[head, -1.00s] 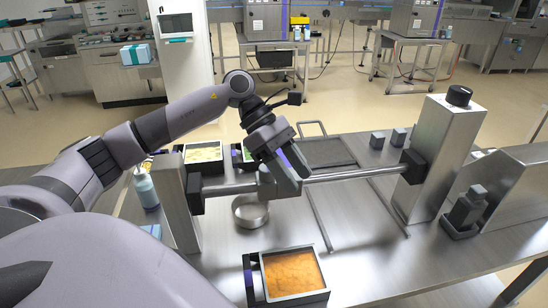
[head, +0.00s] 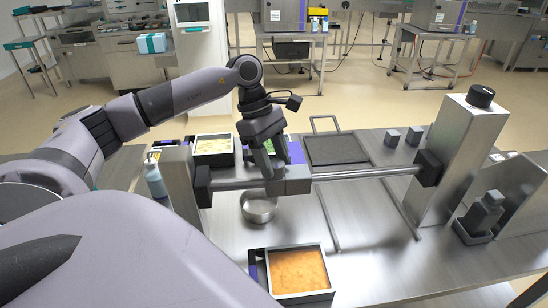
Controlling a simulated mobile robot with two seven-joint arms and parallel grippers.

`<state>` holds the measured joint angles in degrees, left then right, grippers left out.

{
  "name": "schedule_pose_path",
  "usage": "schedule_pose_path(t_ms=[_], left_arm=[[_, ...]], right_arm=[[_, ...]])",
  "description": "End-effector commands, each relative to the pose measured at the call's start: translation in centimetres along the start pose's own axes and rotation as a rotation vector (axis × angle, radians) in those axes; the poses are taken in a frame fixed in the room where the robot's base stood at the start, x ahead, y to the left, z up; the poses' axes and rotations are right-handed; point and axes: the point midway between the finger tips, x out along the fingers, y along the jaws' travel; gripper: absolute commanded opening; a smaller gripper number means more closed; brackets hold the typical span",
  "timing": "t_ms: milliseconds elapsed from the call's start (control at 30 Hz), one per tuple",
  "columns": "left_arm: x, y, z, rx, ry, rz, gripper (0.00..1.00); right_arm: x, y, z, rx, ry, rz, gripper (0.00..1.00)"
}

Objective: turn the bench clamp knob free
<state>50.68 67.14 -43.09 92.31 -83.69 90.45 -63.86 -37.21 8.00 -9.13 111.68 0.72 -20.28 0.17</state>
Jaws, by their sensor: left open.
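A black round knob (head: 481,96) sits on top of the tall metal post at the right. A horizontal metal bar (head: 345,175) runs between black end blocks, with a grey block (head: 292,180) on it. I cannot tell which of these fittings belongs to the bench clamp. My left gripper (head: 272,170) is open and points down at the bar, just at the left of the grey block. Its fingers partly hide the bar; contact cannot be told. A round metal dish (head: 258,208) is below the bar. My right gripper is not in view.
A tray of orange food (head: 298,271) is at the front, and a tray of pale food (head: 213,148) is behind the bar. A bottle (head: 154,180) stands at the left. A dark plate (head: 336,150) lies at the back.

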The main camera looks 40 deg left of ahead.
Motion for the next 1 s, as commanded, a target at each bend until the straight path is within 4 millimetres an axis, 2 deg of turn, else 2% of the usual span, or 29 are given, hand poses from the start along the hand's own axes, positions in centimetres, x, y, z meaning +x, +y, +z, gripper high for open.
schedule_pose_path(t_ms=[200,333,667,1000], left_arm=[[0.1,0.0,0.0,0.0,0.0,0.0,0.5],[0.1,0.0,0.0,0.0,-0.001,0.0,0.09],[0.2,-0.1,0.0,-0.027,-0.001,0.011,0.09],[0.3,-0.2,-0.1,-0.216,0.0,0.09,0.09]], right_arm=[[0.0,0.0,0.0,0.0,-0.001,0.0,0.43],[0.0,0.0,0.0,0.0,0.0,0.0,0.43],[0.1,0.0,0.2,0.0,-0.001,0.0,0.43],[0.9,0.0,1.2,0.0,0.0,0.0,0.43]])
